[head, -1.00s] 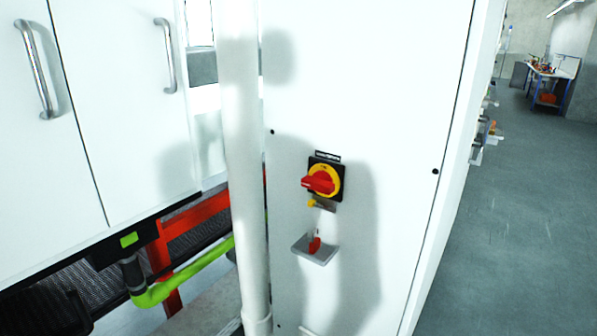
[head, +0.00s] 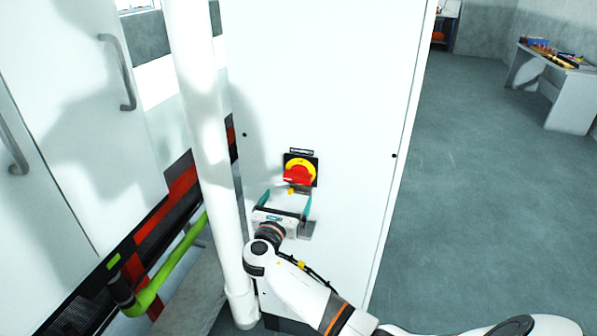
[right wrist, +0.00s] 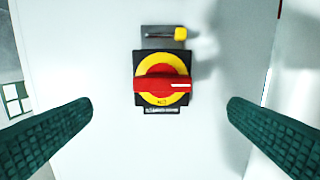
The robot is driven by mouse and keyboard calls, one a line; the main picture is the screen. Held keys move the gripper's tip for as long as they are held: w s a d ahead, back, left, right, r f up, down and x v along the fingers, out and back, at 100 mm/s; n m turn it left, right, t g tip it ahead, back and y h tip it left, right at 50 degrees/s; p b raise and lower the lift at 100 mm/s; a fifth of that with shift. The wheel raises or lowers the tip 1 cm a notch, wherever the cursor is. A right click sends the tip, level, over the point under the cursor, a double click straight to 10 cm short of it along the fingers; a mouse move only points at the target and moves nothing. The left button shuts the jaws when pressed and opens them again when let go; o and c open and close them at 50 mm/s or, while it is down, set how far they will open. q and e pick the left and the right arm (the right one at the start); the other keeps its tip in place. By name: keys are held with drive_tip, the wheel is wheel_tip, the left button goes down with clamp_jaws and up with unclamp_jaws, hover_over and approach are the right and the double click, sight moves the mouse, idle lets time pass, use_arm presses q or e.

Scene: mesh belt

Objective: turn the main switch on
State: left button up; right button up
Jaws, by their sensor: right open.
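The main switch (head: 299,170) is on the white cabinet front, with a red handle on a yellow disc and a black square plate. In the right wrist view its red handle (right wrist: 150,86) lies level across the disc, with a white mark near its right end. My right gripper (head: 286,199) is open just below the switch in the head view. Its two green fingers stand apart on either side of the switch in the right wrist view, not touching it. My left gripper is out of view.
A white vertical pipe (head: 207,150) stands just left of the cabinet panel (head: 330,80). Open floor (head: 460,200) lies to the right, with a bench (head: 560,85) far off.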

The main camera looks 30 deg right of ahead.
sight(296, 180)
drive_tip(key=p+x, duration=0.1)
drive_tip(key=x, duration=1)
drive_tip(key=shift+w, duration=0.3)
drive_tip(key=shift+c, duration=0.4)
drive_tip(key=shift+f, duration=0.1)
drive_tip(key=c, duration=0.9)
